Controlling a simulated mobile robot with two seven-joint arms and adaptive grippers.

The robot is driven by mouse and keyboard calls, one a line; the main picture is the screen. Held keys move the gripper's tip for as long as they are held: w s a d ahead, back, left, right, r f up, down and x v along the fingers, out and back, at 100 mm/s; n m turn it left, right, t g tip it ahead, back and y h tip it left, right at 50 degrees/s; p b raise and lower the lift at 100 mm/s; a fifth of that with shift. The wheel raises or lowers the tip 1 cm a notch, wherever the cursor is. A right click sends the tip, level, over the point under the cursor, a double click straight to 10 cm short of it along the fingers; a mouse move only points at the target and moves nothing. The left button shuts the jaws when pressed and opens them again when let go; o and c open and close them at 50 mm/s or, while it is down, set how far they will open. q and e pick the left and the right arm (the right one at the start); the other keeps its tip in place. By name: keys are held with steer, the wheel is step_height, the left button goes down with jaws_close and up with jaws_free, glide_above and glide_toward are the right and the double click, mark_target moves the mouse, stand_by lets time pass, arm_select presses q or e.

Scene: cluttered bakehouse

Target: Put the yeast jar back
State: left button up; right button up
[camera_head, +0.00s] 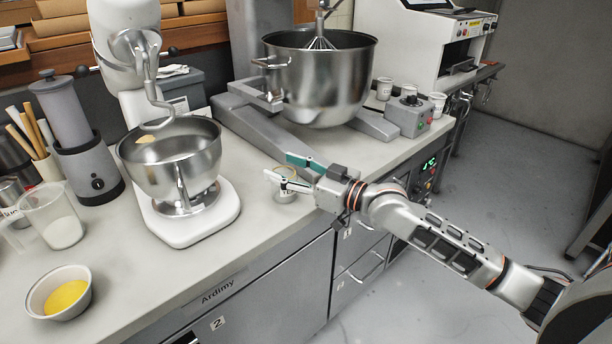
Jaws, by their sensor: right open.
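A small jar (285,194) with a pale label and a light brown rim stands upright on the counter, near its front edge; only part of the label's lettering shows, so I cannot read it fully. My right gripper (278,167) is open at the jar. One finger, with teal on it, lies behind the jar's top and the pale finger crosses in front of it. The fingers partly hide the jar, and I cannot tell whether they touch it. My left gripper is not in view.
A stand mixer with a steel bowl (171,163) stands left of the jar. A large mixer bowl (317,82) is behind it. White cups (437,104) and a grey control box (408,117) stand at the right. A bowl with yellow contents (59,291) sits at the front left.

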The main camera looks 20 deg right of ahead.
steer(key=v, duration=1.1)
steer(key=s+a+f+m+h, duration=0.1)
steer(key=s+f, duration=0.2)
steer(key=f, duration=0.4)
steer(key=s+a+f+g+h, duration=0.1)
steer(key=s+f+h, duration=0.15)
steer(key=f, duration=0.55)
steer(key=s+a+f+m+h, duration=0.1)
steer(key=s+a+f, duration=0.1)
steer(key=s+f, duration=0.35)
steer(key=s+a+f+g+h, duration=0.2)
steer(key=s+f+g+h, duration=0.1)
steer(key=s+f, duration=0.9)
step_height(320, 180, down, 4)
steer(key=shift+s+r+m, duration=0.1)
steer(key=shift+s+m, duration=0.15)
steer(key=shift+m, duration=0.05)
steer(key=shift+h, duration=0.25)
steer(key=shift+s+a+r+p, duration=0.15)
steer(key=shift+r+p, duration=0.4)
steer(key=shift+p, duration=0.5)
